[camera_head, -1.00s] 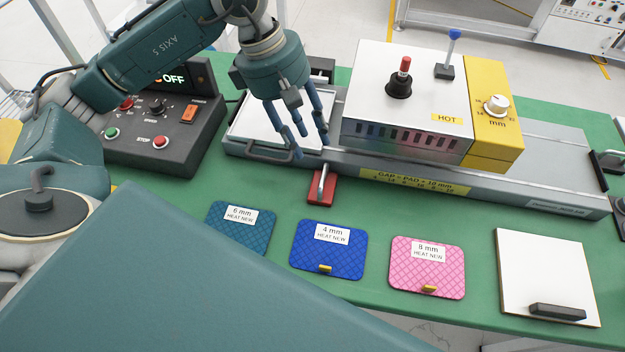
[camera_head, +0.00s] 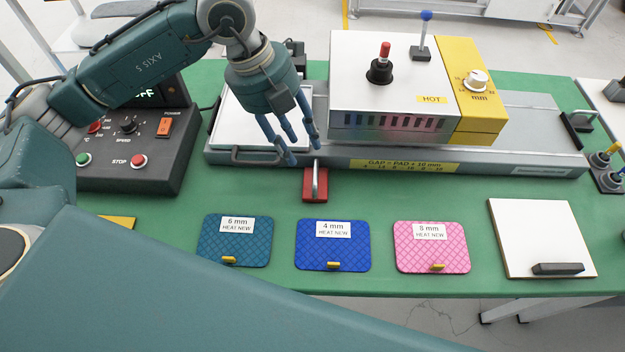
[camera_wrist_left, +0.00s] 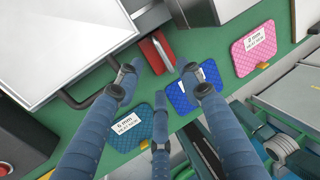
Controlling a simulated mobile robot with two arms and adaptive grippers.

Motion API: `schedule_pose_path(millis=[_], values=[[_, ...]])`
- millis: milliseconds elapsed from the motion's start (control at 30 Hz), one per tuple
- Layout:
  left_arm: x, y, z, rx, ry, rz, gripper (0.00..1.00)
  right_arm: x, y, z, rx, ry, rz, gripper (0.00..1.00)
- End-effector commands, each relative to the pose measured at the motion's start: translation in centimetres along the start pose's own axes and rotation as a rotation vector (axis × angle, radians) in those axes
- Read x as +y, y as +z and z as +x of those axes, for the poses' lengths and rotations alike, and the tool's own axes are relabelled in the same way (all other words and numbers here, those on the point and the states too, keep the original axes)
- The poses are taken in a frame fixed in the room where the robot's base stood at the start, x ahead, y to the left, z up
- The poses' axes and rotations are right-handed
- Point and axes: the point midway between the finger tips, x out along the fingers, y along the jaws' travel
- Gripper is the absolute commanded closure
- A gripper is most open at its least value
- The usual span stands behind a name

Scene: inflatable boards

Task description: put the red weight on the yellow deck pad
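The red weight (camera_head: 308,190), a red block with a metal handle, sits on the green bench in front of the grey machine bed. It also shows in the left wrist view (camera_wrist_left: 150,58), beyond the fingers. My left gripper (camera_head: 304,154) is open and empty, its fingers spread and pointing down, just behind and above the weight and apart from it. A yellow flat piece (camera_head: 120,222), perhaps the yellow deck pad, shows at the left of the bench. My arm hides most of it. My right gripper is not in view.
Teal (camera_head: 235,245), blue (camera_head: 333,250) and pink (camera_head: 432,252) pads lie along the front of the bench. A white board (camera_head: 540,230) lies at right. Behind are a control box (camera_head: 135,165), a white tray (camera_head: 240,125) and a heater (camera_head: 390,80) marked HOT.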

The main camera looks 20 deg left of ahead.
Motion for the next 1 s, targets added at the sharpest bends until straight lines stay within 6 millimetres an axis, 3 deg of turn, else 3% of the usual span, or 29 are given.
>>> schedule_pose_path(millis=[100,367,700,967,1000], values=[[0.0,-0.2,2.0,0.005,0.001,0.002,0.62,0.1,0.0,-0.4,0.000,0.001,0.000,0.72],[0.0,-0.2,4.3,0.002,0.001,0.005,0.62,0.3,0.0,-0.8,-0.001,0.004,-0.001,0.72],[-0.1,-0.6,8.7,0.002,0.000,0.004,0.62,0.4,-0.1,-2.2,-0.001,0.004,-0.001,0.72],[0.0,-0.5,9.1,0.000,0.000,0.005,0.62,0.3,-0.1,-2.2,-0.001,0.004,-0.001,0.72],[0.0,-0.5,9.1,0.000,0.000,0.005,0.66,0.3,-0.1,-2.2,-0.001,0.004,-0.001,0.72]])
